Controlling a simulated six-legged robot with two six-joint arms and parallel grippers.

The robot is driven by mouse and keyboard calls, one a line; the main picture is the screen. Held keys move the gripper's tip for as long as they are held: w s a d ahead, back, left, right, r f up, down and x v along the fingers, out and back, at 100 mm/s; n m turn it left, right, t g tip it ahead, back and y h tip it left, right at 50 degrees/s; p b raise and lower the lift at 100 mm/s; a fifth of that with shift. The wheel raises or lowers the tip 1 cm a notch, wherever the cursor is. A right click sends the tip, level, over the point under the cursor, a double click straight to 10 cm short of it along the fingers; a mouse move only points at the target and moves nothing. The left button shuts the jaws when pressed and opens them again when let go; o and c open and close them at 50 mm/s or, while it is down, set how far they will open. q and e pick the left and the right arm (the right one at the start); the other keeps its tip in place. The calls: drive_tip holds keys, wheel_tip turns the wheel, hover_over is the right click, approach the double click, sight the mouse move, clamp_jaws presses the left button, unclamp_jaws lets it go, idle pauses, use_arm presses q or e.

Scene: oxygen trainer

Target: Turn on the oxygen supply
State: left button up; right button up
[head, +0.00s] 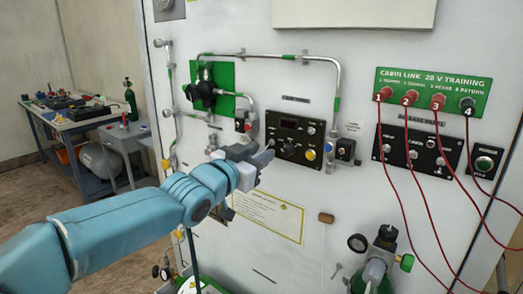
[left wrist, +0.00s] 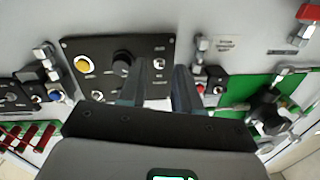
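A black control panel (head: 295,138) with a small display, a dark knob, a yellow button and several small switches is on the white wall. In the left wrist view the panel (left wrist: 90,85) appears upside down, with its yellow button (left wrist: 82,62) at left. My left gripper (head: 267,154) is at the panel's lower-left side in the head view. In the wrist view its two fingers (left wrist: 159,68) are apart, with a small silver switch (left wrist: 159,63) showing between the tips. I cannot tell whether they touch it. My right gripper is not in view.
A green plate with a black valve (head: 205,88) and pipes is left of the panel. A green bottle with a gauge (head: 375,268) stands below. Red cables (head: 425,190) hang from the green CABIN LINK plate (head: 432,91) at right. A cluttered bench (head: 80,115) stands far left.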

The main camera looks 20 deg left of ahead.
use_arm(q)
drive_tip(key=shift+w+d, duration=0.15)
drive_tip(key=shift+w, duration=0.55)
